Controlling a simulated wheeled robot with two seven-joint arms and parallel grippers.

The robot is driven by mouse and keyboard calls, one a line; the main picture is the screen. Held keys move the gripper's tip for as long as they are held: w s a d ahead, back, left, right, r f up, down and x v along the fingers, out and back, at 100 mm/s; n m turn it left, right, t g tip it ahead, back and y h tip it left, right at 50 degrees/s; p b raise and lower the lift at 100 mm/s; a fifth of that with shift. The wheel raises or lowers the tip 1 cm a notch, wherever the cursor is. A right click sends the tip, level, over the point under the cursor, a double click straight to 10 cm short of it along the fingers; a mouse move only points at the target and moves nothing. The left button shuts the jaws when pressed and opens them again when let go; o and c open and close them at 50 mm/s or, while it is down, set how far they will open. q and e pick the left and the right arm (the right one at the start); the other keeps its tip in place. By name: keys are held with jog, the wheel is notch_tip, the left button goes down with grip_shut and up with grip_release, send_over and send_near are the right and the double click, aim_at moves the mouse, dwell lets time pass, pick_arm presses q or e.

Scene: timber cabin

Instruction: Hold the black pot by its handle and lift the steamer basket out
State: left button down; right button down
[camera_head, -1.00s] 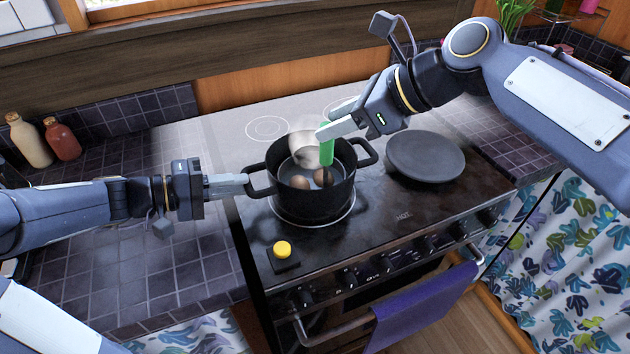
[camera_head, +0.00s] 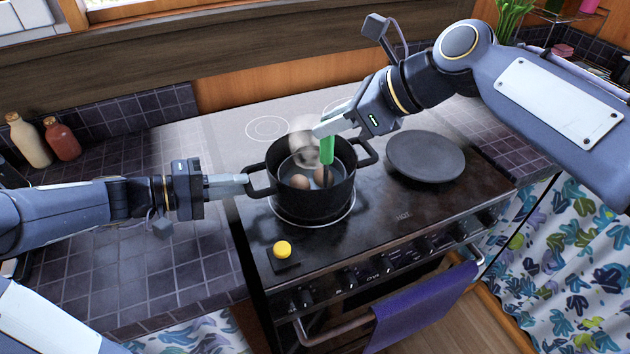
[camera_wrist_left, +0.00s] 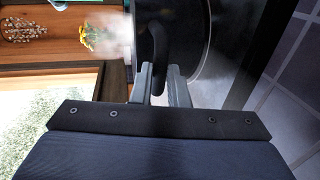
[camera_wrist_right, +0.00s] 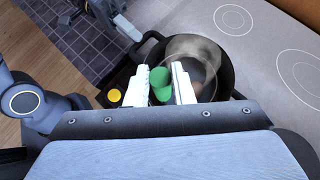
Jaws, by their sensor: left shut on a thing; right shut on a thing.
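The black pot (camera_head: 315,205) stands on the stove, with brown eggs (camera_head: 299,182) visible inside. My left gripper (camera_head: 245,180) is shut on the pot's left handle (camera_head: 262,191); the left wrist view shows the dark handle (camera_wrist_left: 157,55) between its fingers. My right gripper (camera_head: 325,128) is shut on a green upright grip (camera_head: 327,150) above the pot. This grip, also in the right wrist view (camera_wrist_right: 158,78), appears to be the steamer basket's handle. The basket itself is hard to make out inside the pot. Pale steam partly veils the pot's far side.
A dark round plate (camera_head: 426,157) lies on the stove right of the pot. A yellow knob (camera_head: 282,248) on a dark base sits in front. Two bottles (camera_head: 62,140) stand at the back left. A purple towel (camera_head: 425,308) hangs on the oven rail.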

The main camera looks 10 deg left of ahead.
notch_tip(320, 180, up, 12)
jog(key=shift+r, duration=0.15)
dwell(1.5)
pick_arm(q)
jog(key=c, duration=1.3)
grip_release()
jog(key=shift+c, duration=0.2)
jog(key=v, duration=1.2)
jog(key=shift+s+f, duration=0.1)
